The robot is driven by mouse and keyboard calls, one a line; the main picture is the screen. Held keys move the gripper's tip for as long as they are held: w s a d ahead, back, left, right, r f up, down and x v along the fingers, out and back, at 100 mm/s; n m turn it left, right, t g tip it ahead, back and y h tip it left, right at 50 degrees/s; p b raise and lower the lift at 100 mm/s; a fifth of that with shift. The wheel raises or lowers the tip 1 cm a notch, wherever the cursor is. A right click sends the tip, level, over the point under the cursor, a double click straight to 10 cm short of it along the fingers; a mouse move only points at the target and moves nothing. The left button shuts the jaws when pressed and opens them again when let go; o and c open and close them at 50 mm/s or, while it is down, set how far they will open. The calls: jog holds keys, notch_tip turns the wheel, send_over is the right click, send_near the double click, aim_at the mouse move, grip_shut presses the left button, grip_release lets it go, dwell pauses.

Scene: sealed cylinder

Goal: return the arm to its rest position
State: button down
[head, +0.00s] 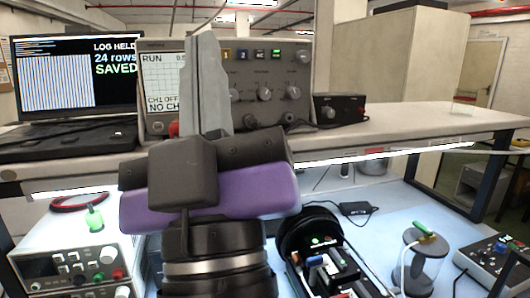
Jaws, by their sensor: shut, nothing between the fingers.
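My gripper (207,85) stands raised in the middle-left of the head view, in front of the instruments on the upper shelf. Its grey fingers point up and are together, with nothing seen between them. My dark wrist and purple link lie below the fingers and hide part of the bench. My gripper is well apart from the cylinder.
A monitor (72,75) reads "LOG HELD 24 rows SAVED". An oscilloscope (270,85) is partly behind my gripper. On the bench are a power supply (75,272), an open black case (310,235) and a control box (495,262). The upper shelf's right side (430,120) is clear.

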jog(key=s+d+f+g+y, duration=0.1)
jog(key=s+d+f+g, duration=0.3)
jog(key=f, duration=1.1)
jog(key=d+f+g+y, duration=0.2)
jog(key=d+f, duration=0.3)
jog(key=f, duration=1)
jog(key=s+d+f+m+g+h, duration=0.3)
jog(key=s+d+f+h, duration=0.1)
jog(key=s+d+f, duration=0.4)
jog(key=s+d+f+m+g+h, duration=0.3)
jog(key=s+d+f, duration=0.5)
jog(key=s+f, duration=0.4)
jog(key=shift+s+m+h, duration=0.5)
jog(key=shift+s+h, duration=0.4)
jog(key=shift+s, duration=0.05)
